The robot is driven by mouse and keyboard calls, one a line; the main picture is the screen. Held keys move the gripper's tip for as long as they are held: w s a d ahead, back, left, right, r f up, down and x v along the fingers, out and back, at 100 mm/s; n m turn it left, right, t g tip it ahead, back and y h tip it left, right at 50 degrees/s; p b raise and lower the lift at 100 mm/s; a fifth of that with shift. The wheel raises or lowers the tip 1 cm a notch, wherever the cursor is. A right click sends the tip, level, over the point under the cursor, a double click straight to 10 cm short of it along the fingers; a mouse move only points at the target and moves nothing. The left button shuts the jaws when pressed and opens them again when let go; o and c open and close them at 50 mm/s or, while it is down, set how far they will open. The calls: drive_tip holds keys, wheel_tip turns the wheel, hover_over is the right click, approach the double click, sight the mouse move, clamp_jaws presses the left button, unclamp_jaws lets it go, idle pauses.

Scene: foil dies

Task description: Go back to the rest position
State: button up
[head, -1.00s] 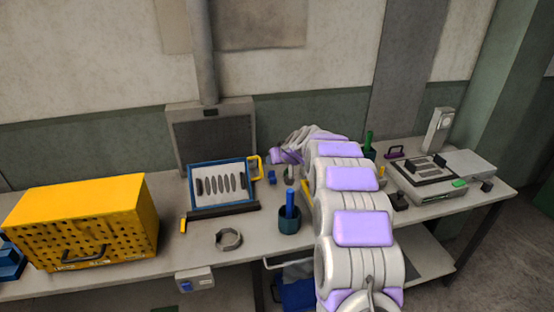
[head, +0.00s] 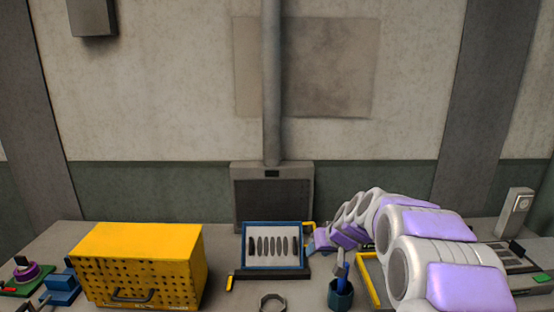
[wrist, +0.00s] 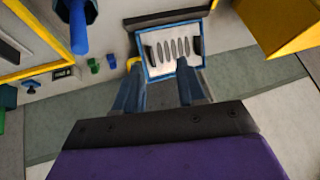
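My gripper (wrist: 160,92) shows in the wrist view with its two blue-grey fingers spread apart. Nothing is visible between them. A blue-framed tray (wrist: 172,18) with several dark oval pieces lies beyond the fingertips. In the head view this blue-framed tray (head: 272,224) stands on the bench, left of my arm. My arm (head: 440,255) reaches in from the lower right and is bent over the bench. Its far end is beside the tray's right side, and the fingers are not clear there.
A yellow perforated box (head: 140,262) stands at left on the bench. A metal ring nut (head: 272,302), a dark cup with a blue handle (head: 340,295) and a yellow-edged tray (head: 368,282) are near the front. A grey panel (head: 272,200) stands behind.

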drive_tip(key=s+g+h, duration=0.1)
drive_tip(key=s+g, duration=0.3)
drive_tip(key=s, duration=2)
drive_tip(key=s+d+f+m+g+h, duration=0.1)
drive_tip(key=s+g, duration=0.3)
drive_tip(key=s, duration=2)
drive_tip(key=shift+f+m+h, duration=0.3)
drive_tip(key=shift+h, duration=0.4)
drive_tip(key=shift+o, duration=0.2)
